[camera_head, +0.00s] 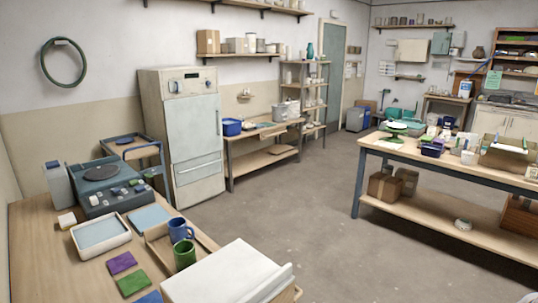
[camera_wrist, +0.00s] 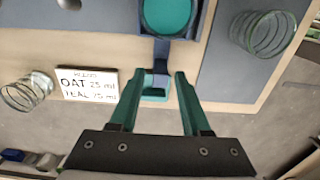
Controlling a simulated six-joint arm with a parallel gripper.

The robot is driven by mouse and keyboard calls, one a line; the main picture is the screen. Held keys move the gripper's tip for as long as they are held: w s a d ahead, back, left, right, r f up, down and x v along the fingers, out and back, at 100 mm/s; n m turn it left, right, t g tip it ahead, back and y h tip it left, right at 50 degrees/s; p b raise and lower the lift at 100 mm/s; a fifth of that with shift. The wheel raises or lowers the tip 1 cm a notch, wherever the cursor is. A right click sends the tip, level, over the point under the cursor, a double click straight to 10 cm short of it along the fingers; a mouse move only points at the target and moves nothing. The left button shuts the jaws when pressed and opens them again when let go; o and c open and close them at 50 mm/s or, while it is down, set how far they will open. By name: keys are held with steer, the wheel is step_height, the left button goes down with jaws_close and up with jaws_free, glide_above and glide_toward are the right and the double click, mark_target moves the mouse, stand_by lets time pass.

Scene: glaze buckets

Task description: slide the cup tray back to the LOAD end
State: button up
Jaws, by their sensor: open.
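In the wrist view, a dark blue holder, which looks like the cup tray (camera_wrist: 161,54), carries a round teal cup (camera_wrist: 167,14) at the top edge. A narrow blue strip runs from it towards me and ends in a small teal handle-like piece (camera_wrist: 154,92). My gripper (camera_wrist: 155,78) is open, with its two green fingers on either side of this piece. I cannot tell whether either finger touches it. The tray's far part is cut off by the frame, and no LOAD marking shows. I cannot pick out this tray or my gripper in the head view.
A card (camera_wrist: 88,84) reading OAT 25 ml, TEAL 75 ml is left of the fingers. Coiled, see-through items stand at left (camera_wrist: 27,92) and upper right (camera_wrist: 264,33). In the head view, a wooden tray (camera_head: 207,241) with blue and green mugs is on the near table.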

step_height(320, 180, up, 7)
stand_by(0.3)
